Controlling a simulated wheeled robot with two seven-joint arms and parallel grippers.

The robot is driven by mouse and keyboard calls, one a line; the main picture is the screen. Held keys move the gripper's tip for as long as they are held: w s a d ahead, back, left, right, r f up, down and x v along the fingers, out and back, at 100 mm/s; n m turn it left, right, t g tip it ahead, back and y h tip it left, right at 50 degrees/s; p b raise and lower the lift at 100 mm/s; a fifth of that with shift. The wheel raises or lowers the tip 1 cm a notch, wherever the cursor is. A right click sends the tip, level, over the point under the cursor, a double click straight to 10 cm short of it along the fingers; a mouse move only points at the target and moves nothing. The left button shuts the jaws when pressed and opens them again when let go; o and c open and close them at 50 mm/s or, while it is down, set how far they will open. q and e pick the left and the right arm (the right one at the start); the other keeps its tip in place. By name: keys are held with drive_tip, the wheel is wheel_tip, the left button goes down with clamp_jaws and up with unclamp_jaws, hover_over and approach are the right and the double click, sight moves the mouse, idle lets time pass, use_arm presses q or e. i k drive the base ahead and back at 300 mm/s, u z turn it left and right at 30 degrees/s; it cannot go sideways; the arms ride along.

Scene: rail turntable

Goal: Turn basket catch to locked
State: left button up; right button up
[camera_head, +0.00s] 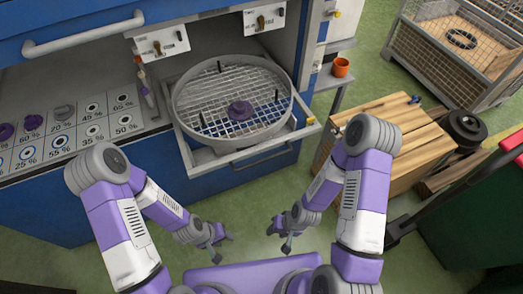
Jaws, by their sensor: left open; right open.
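A round wire-mesh basket (206,108) with a purple central knob (240,110) and several dark upright pins sits in a pulled-out grey drawer (222,158). My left gripper (222,247) and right gripper (279,241) are open, empty and apart from the basket, in front of the drawer.
A grey panel (75,145) with knobs and percentage markings is at the left. A wooden crate (385,150), an orange cup (340,67) and a wire cage (440,55) are at the right. Green floor lies clear between my grippers and the drawer.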

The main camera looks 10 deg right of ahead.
sight(309, 120)
drive_tip(key=u, duration=1.05)
drive_tip(key=k, duration=1.25)
drive_tip(key=z, duration=0.7)
